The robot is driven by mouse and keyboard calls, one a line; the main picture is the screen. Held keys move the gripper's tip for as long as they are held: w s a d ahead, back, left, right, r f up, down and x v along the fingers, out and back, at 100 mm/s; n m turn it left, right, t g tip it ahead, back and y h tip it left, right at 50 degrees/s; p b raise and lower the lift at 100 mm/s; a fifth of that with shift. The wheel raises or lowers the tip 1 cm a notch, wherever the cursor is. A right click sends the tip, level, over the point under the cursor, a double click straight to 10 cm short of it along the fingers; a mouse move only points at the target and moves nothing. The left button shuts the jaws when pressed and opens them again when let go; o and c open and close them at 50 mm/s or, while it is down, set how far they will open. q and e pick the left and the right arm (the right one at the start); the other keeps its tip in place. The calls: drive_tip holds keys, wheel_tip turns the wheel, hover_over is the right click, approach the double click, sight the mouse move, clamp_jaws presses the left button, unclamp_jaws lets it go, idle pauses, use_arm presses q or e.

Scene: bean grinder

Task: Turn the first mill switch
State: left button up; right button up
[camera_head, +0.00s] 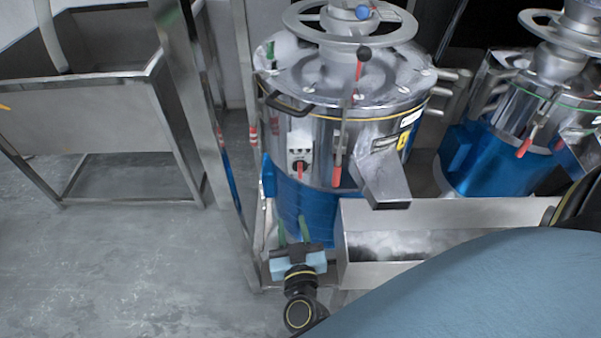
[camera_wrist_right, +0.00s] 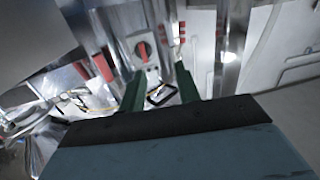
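The left mill (camera_head: 310,115) is a steel drum with a blue lower part and a handwheel on top. Its switch (camera_head: 299,166) is a small light box with a red knob on the drum's front. The switch also shows in the right wrist view (camera_wrist_right: 143,48), ahead of the fingers, with the red knob upright. My right gripper (camera_head: 293,231) has two green fingers pointing up towards the mill, below the switch. In the right wrist view the fingers (camera_wrist_right: 160,92) are apart with nothing held between them. They appear clear of the switch. My left gripper is not in view.
A second mill (camera_head: 535,110) stands to the right. A steel spout (camera_head: 382,182) juts from the left mill above a metal trough (camera_head: 385,275). A steel post (camera_head: 205,120) and a sink (camera_head: 90,110) stand left. The floor (camera_head: 110,260) at lower left is clear.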

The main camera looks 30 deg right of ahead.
sight(301, 168)
drive_tip(key=w+d+r, duration=0.1)
drive_tip(key=w+d, duration=0.2)
drive_tip(key=w+d+r+m+h, duration=0.1)
drive_tip(key=w+d, duration=0.2)
drive_tip(key=w, duration=0.1)
drive_tip(key=w+d+r+m+h+b, duration=0.1)
drive_tip(key=w+d, duration=0.2)
drive_tip(key=w, duration=0.1)
drive_tip(key=shift+w+d+r+g, duration=0.1)
drive_tip(key=shift+r+g, duration=0.05)
drive_tip(key=shift+g, duration=0.25)
clamp_jaws()
